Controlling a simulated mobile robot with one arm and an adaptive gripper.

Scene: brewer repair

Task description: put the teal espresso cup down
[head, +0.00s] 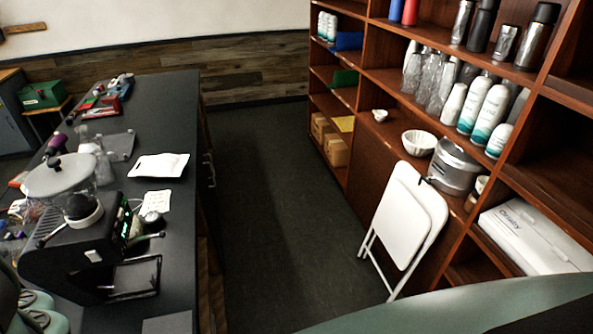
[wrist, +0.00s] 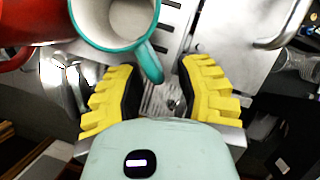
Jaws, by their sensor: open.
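The teal espresso cup (wrist: 115,20) is at the top of the wrist view, cut off by the edge. It is teal outside and pale and empty-looking inside. Its teal handle (wrist: 151,62) points down toward my gripper (wrist: 156,72). My gripper's yellow ribbed fingers are open, one on each side of the handle's end, with a gap visible on the right. A metal surface (wrist: 225,45) lies behind the cup; I cannot tell whether the cup's base touches it. I cannot make out the cup or the gripper in the head view.
A red object (wrist: 30,22) is left of the cup and a metal bar (wrist: 283,28) is right. In the head view, a black machine (head: 75,262) stands on the dark counter (head: 170,100). A white folding chair (head: 403,220) leans against the shelves; the aisle floor (head: 275,200) is clear.

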